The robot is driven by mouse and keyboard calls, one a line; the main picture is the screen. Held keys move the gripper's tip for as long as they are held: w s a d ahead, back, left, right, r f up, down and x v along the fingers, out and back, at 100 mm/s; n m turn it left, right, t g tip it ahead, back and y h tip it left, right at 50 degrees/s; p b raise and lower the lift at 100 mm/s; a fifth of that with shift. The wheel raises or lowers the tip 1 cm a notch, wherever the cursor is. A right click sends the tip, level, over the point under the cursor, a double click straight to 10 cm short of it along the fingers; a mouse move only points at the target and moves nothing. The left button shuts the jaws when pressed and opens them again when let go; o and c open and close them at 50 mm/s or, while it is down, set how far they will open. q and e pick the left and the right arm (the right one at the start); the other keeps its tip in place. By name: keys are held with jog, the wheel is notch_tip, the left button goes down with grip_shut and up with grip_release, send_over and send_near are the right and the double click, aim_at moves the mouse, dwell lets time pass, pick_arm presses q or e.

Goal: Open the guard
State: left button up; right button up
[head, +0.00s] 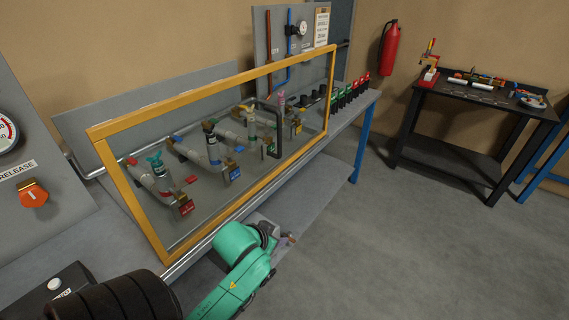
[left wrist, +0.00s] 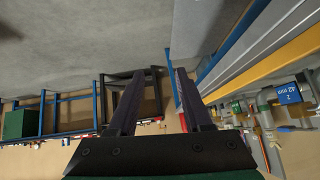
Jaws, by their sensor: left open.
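The guard is a clear panel in a yellow frame (head: 215,91), standing upright and closed along the front of the bench, with pipes and valves visible behind it. A black U-shaped handle (head: 280,135) is on the panel's right half. In the left wrist view a yellow strip of the frame (left wrist: 262,66) runs along the right side. My left gripper (head: 288,240) is low in front of the guard, below its bottom edge and apart from the handle. Its two dark fingers (left wrist: 168,72) are spread with nothing between them. My right gripper is not in view.
A grey panel with an orange knob (head: 34,193) stands at the left. A black table with tools (head: 480,95) and a red extinguisher (head: 388,48) are at the back right. The floor (head: 400,240) right of the bench is clear.

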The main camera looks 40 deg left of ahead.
pick_arm(q)
jog(key=w+a+r+n+t+y, duration=0.1)
jog(key=w+a+r+t, duration=0.25)
jog(key=r, duration=0.35)
jog(key=w+a+r+t+y, duration=0.1)
jog(key=w+a+r+t, duration=0.2)
jog(key=r, duration=0.4)
jog(key=w+a+r+n+t+y, duration=0.1)
jog(key=a+r+t, duration=0.2)
jog(key=a+r, duration=0.3)
jog(key=p, duration=0.4)
send_near(284, 122)
jog(key=w+d+r, duration=0.2)
jog(key=w+r, duration=0.2)
jog(key=shift+w+a+h, duration=0.15)
jog(key=shift+w+h, duration=0.1)
jog(key=shift+h, duration=0.05)
grip_shut()
